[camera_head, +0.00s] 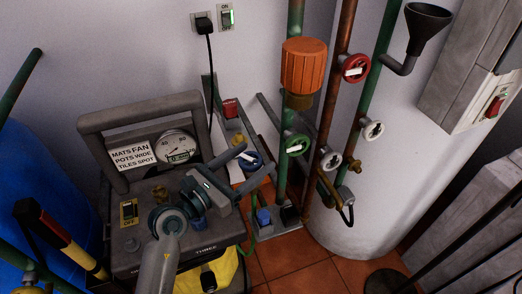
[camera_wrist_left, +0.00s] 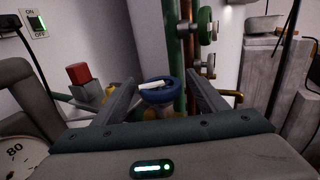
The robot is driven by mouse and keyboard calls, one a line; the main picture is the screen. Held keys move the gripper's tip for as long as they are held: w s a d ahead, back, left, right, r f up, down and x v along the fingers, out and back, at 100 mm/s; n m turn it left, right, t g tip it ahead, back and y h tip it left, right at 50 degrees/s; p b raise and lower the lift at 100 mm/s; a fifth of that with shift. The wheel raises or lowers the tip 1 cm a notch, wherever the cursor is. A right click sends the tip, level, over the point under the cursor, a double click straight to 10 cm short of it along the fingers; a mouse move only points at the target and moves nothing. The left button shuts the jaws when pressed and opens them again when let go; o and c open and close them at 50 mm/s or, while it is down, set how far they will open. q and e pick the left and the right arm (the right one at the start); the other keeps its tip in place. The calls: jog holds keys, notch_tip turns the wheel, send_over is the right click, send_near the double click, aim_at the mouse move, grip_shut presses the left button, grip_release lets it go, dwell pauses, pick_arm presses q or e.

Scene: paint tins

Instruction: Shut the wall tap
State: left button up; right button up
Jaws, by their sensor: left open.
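Several hand-wheel taps sit on the pipes by the wall; none is labelled as the wall tap. A blue wheel with a white bar (camera_head: 251,161) is low beside the wall; in the left wrist view the blue wheel (camera_wrist_left: 158,96) shows between my finger ends. My left gripper (camera_head: 238,172) is open, with its fingers pointing toward the blue wheel; contact cannot be told. A red wheel (camera_head: 355,69), a green wheel (camera_head: 295,145) and white wheels (camera_head: 372,130) are on pipes to the right. My right gripper is not in view.
A grey machine with a gauge (camera_head: 177,146) stands under my left arm. A black funnel (camera_head: 428,23) and grey switch box (camera_head: 463,80) are at right. A blue barrel (camera_head: 35,190) is at left.

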aim_at(259, 154)
pick_arm(q)
jog(key=shift+x, duration=1.95)
jog(key=c, duration=1)
